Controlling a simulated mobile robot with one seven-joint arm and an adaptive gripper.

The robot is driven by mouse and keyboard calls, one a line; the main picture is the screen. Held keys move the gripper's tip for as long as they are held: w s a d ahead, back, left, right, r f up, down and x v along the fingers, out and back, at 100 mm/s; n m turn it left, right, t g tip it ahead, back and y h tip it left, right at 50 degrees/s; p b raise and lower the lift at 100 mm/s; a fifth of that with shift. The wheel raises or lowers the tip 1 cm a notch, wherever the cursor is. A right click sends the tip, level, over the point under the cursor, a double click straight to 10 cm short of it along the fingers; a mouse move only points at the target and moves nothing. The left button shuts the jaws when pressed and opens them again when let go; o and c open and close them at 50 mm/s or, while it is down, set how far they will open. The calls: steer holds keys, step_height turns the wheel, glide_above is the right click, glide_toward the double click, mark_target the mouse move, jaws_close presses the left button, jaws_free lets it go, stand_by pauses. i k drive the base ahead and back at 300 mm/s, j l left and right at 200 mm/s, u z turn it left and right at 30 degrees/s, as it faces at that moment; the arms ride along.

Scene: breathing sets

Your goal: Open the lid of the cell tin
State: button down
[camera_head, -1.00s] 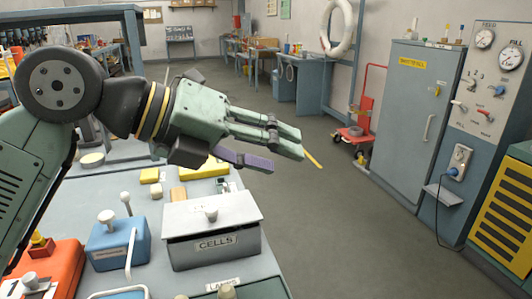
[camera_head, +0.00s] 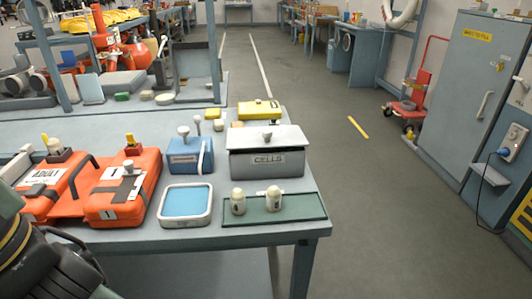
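The cell tin (camera_head: 266,164) is a grey box labelled CELLS, standing near the right end of the blue-grey table. Its pale grey lid (camera_head: 290,136) lies on top, covering the opening, with a small round knob (camera_head: 267,136) on it. The inside of the tin is hidden.
In front of the tin, a green tray (camera_head: 309,206) holds two cream pieces. Left of it are a blue-filled tray (camera_head: 185,202), a blue box (camera_head: 186,157) and orange cases (camera_head: 115,197). A yellow box (camera_head: 258,111) sits behind.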

mark_target(271, 137)
steer(key=i+l+u, duration=0.15)
steer(key=l+u, duration=0.2)
steer(key=l, duration=0.6)
steer(key=l+u, duration=0.35)
steer(key=l, duration=0.6)
steer(key=k+l+u, duration=0.1)
steer(key=l+u, duration=0.25)
steer(key=l, duration=0.65)
